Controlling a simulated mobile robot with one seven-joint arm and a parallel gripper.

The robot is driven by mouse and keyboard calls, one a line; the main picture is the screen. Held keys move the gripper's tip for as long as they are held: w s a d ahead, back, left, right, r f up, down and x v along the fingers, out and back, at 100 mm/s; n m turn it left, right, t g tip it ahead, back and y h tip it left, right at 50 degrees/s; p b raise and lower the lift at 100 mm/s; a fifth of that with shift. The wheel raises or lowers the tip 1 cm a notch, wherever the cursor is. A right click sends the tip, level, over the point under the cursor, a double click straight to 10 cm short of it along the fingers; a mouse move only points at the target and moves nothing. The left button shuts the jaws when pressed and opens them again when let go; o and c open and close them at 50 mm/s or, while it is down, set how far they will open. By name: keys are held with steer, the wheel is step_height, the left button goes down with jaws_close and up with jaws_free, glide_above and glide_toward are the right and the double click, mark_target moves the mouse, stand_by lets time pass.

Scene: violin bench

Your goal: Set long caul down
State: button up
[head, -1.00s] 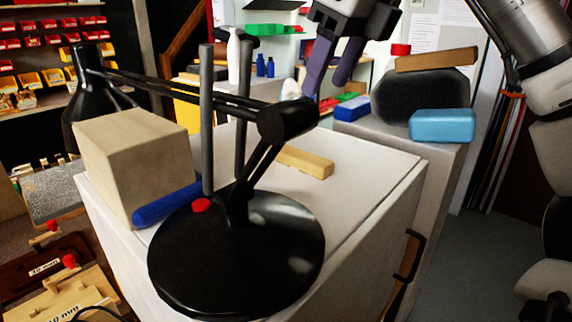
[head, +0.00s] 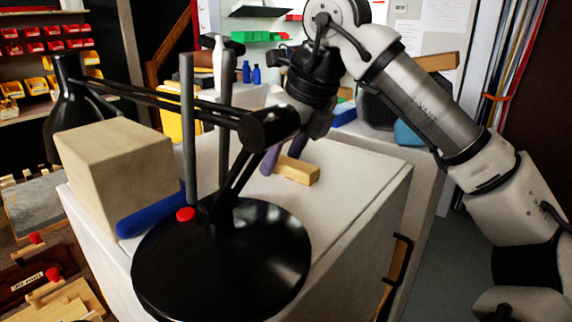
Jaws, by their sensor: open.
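A pale wooden bar (head: 298,172) lies flat on the white cabinet top (head: 345,205), behind the lamp base. A second wooden bar (head: 437,61) rests on a dark rounded block at the right; I cannot tell for sure which is the long caul. My gripper (head: 283,158) is open and points down at the bar on the cabinet. One purple finger shows at the bar's left end, the other behind it.
A black desk lamp (head: 222,268) with a round base stands in front, its arm crossing the view. Two grey posts (head: 189,130) rise beside it. A beige block (head: 118,165) and a blue bar (head: 150,210) lie left. The cabinet top's right side is clear.

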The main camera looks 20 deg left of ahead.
mark_target(284, 160)
steer(key=shift+f, duration=0.25)
stand_by(0.4)
steer(key=c, duration=1.1)
steer(key=shift+c, duration=0.2)
steer(key=shift+r, duration=0.15)
step_height(284, 160, up, 20)
steer(key=p, duration=0.5)
